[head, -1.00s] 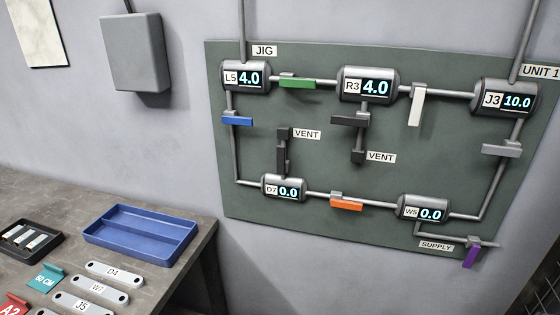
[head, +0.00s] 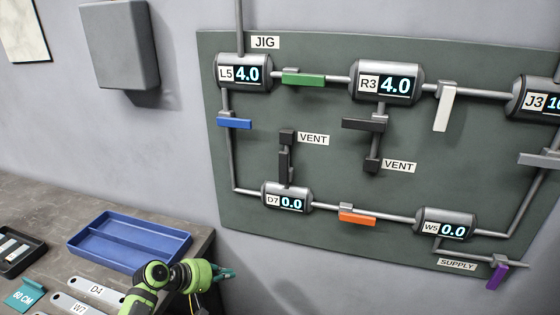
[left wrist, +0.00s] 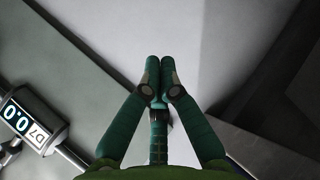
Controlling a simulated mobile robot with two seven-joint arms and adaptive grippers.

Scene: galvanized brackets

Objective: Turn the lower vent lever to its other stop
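The lower vent lever (head: 284,164) is a dark bar on the short pipe above the D7 gauge (head: 287,198). It stands upright, in line with that pipe, below a dark end cap by a VENT label. My left gripper (head: 229,274) is low in the head view, beyond the bench corner, below and left of D7, well apart from the lever. In the left wrist view its green fingers (left wrist: 160,66) are together with nothing between them. The D7 gauge also shows at left there (left wrist: 35,120), reading 0.0. My right gripper is not in view.
An upper vent lever (head: 363,124) lies crosswise under gauge R3. Blue (head: 234,123), orange (head: 357,218), green, white, grey and purple levers sit on other pipes of the board. The bench with a blue tray (head: 130,240) stands at lower left. Wall space below the board is clear.

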